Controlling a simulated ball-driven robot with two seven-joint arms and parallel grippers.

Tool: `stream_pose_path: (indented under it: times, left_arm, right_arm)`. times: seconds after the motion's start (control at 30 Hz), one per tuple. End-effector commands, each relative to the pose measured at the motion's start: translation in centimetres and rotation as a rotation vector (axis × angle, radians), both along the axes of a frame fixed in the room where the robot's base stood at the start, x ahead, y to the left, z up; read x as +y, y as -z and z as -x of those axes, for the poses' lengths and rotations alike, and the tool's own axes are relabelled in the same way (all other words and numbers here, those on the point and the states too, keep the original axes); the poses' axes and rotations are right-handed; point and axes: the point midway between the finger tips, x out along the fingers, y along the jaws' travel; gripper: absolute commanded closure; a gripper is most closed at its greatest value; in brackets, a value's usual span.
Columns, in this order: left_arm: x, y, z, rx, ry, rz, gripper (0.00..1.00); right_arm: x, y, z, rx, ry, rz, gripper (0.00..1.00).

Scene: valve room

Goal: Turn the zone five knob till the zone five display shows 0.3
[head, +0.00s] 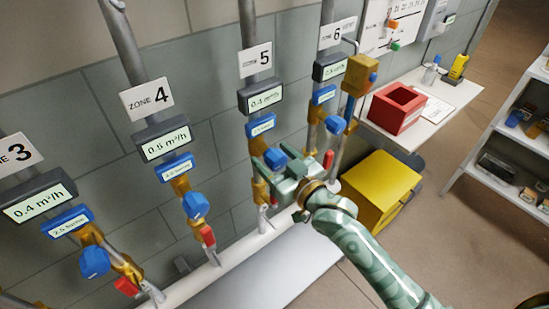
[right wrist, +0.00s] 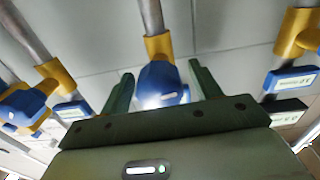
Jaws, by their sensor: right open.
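The zone five display (head: 265,98) reads 0.4 m³/h in the head view, below the ZONE 5 sign (head: 256,60). A blue label plate (head: 261,125) hangs under it. The blue zone five knob (head: 275,158) is on the brass fitting lower on the same pipe. My right gripper (head: 281,172) is at this knob. In the right wrist view, the knob (right wrist: 161,84) sits between the two green fingers (right wrist: 162,88), with gaps visible on both sides. The right gripper is open. My left gripper is not in view.
The zone four knob (head: 196,205) is to the left, and the zone six knob (head: 335,124) is close on the right. A yellow box (head: 380,190) stands beyond my right arm. A shelf with a red bin (head: 396,108) is at the right.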

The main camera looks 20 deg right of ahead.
Motion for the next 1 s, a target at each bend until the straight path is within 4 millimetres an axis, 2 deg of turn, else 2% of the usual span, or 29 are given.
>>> stream_pose_path:
  times: [0.1,0.2,0.27,0.43,0.6,0.73,0.83,1.0]
  left_arm:
    - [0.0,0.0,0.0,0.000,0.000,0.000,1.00]
    - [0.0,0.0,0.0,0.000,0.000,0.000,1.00]
    - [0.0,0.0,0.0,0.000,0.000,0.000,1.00]
    - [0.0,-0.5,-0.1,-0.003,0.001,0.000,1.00]
    - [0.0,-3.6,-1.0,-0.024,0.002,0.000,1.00]
    - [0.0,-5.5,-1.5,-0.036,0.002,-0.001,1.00]
    - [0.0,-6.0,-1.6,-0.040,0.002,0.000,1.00]
    - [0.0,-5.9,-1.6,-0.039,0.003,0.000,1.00]
  right_arm:
    - [0.0,0.0,0.0,0.000,0.000,0.000,0.40]
    - [0.0,0.0,0.0,0.000,0.000,0.000,0.68]
    - [0.0,0.0,0.0,0.000,0.000,0.000,0.82]
    - [0.0,-0.2,0.1,0.006,0.000,-0.015,0.82]
    - [0.0,-1.0,0.1,0.055,0.001,-0.149,0.81]
    - [0.0,-0.8,0.0,0.101,0.000,-0.277,0.82]
    - [0.0,-0.5,0.0,0.125,0.000,-0.341,0.81]
    - [-0.1,0.0,0.0,0.131,0.001,-0.364,0.81]
